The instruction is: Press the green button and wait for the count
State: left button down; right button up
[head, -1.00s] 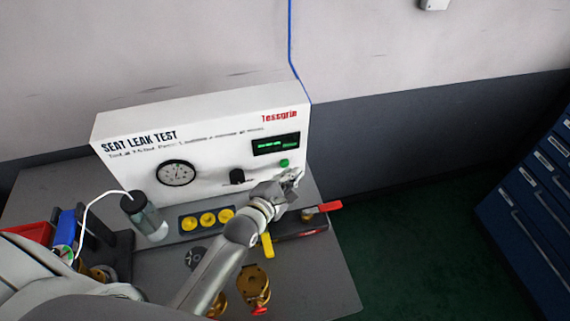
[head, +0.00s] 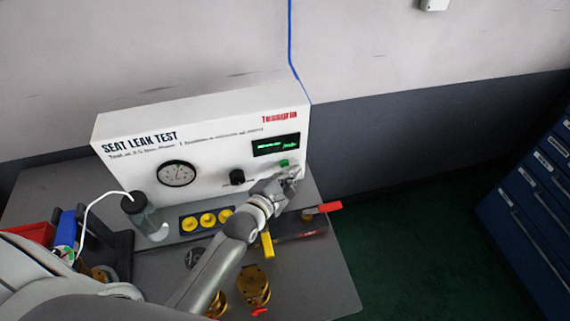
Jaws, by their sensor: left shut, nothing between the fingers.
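The white seat leak test box (head: 215,150) stands at the back of the grey bench. Its green button (head: 284,163) is on the front panel at the right, just below the small display (head: 276,145) with green text too small to read. My left gripper (head: 292,172) is shut and empty, with its fingertips right by the button, a little below and to the right of it. I cannot tell whether they touch it. The button shows partly above the fingers. My right gripper is not in view.
A dial gauge (head: 177,173) and black knob (head: 237,177) are on the panel. A clear bottle (head: 148,220) with a white tube, yellow caps (head: 207,219), brass valve parts (head: 254,287) and a red-handled tool (head: 329,207) crowd the bench (head: 335,270). Blue drawers (head: 530,200) stand at right.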

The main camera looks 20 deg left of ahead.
pick_arm(q)
jog(key=shift+w, duration=0.1)
dwell(0.4)
jog(key=shift+w+a, duration=0.25)
dwell(0.3)
dwell(0.4)
jog(key=shift+s+d+p, duration=0.5)
jog(key=shift+s, duration=0.25)
jog(key=s+d+p, duration=0.1)
jog(key=s, duration=0.1)
jog(key=s+d+p, duration=0.1)
jog(key=s, duration=0.1)
jog(key=shift+d, duration=0.4)
